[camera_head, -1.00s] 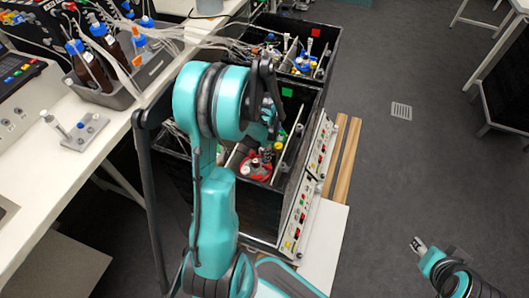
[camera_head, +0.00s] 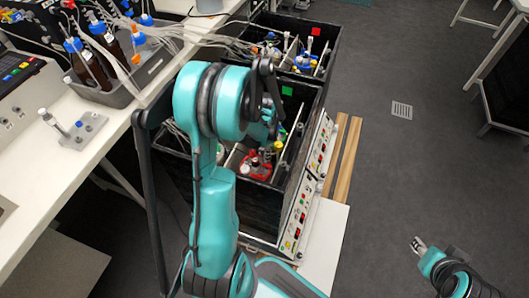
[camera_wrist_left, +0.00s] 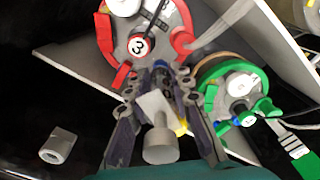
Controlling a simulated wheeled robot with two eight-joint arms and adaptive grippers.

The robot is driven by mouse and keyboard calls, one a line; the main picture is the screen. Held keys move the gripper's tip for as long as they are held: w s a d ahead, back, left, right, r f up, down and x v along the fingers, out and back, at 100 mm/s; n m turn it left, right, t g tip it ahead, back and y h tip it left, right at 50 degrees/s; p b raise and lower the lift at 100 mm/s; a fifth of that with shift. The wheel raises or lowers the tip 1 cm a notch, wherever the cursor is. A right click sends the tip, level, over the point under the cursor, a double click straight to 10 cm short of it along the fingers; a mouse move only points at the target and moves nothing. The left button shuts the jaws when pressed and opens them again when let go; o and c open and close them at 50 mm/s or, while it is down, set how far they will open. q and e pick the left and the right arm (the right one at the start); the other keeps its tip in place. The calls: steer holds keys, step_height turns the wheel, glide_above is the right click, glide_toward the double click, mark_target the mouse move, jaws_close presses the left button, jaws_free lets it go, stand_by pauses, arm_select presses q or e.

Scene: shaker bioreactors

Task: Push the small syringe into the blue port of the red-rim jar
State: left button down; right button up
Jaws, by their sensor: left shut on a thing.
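The red-rim jar (camera_head: 257,166) sits in the near black box. In the left wrist view the red-rim jar (camera_wrist_left: 140,45), marked 3, is at the top. My left gripper (camera_wrist_left: 162,85) is shut on the small syringe (camera_wrist_left: 159,140), whose grey round end faces the camera. The syringe's far end is by the jar's lower rim. Dark blue shows there between the fingers, but I cannot tell whether it is the port or whether the syringe touches it. In the head view my arm hides most of the left gripper (camera_head: 268,115). My right gripper (camera_head: 417,244) is far off over the floor, its opening unclear.
A green-rim jar (camera_wrist_left: 228,85) stands close to the right of my left gripper. The near box's wall (camera_head: 285,92) and a metal rod surround the workspace. A grey holder (camera_head: 83,131) is on the bench at left. The floor at right is mostly clear.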

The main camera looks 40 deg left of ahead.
arm_select(q)
steer(key=shift+f+b, duration=0.35)
steer(key=c, duration=1.3)
jaws_free()
steer(key=shift+o, duration=0.2)
